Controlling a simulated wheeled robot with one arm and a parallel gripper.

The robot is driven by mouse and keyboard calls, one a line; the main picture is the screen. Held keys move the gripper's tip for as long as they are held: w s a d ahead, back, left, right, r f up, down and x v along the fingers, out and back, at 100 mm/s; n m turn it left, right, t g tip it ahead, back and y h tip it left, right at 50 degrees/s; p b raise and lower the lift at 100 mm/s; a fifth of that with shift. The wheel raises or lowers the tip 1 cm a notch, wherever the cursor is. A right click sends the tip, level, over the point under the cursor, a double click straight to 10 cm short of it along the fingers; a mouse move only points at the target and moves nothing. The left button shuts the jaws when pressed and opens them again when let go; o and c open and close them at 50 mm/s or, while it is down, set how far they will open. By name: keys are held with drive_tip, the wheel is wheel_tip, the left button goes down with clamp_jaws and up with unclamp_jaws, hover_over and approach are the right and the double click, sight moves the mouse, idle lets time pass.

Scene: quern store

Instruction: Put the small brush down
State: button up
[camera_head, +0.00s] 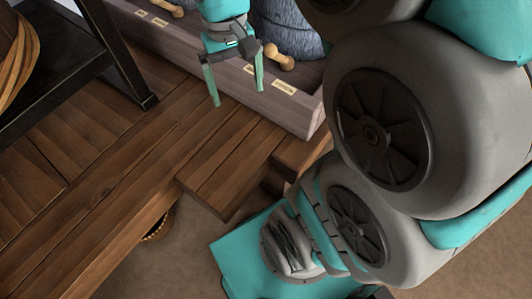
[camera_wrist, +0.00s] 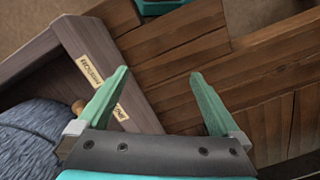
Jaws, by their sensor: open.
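My gripper (camera_head: 237,96) is open in the head view, with its fingers pointing down near the front wall of a wooden bin. In the wrist view my gripper (camera_wrist: 160,74) has nothing between its two green fingers, only planks and the bin wall beyond. I cannot pick out a small brush for certain. A light wooden handle with a rounded end (camera_head: 278,56) rests in the bin just right of my gripper. A bit of it shows in the wrist view (camera_wrist: 78,107) beside the left finger. What it belongs to is hidden.
The labelled wooden bin (camera_head: 309,118) holds grey, rough-textured contents (camera_head: 287,24) and another wooden handle (camera_head: 166,8). The plank surface (camera_head: 150,165) in front is bare. A black-framed stand (camera_head: 125,70) with a basket (camera_head: 18,55) is at the left.

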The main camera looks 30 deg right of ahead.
drive_tip(key=s+a+f, duration=0.1)
drive_tip(key=s+f, duration=0.1)
drive_tip(key=s, duration=0.5)
drive_tip(key=s+a+f+n, duration=0.1)
drive_tip(key=s+f, duration=0.2)
drive_tip(key=s, duration=0.4)
drive_tip(key=shift+s+g, duration=0.15)
drive_tip(key=shift+g, duration=0.15)
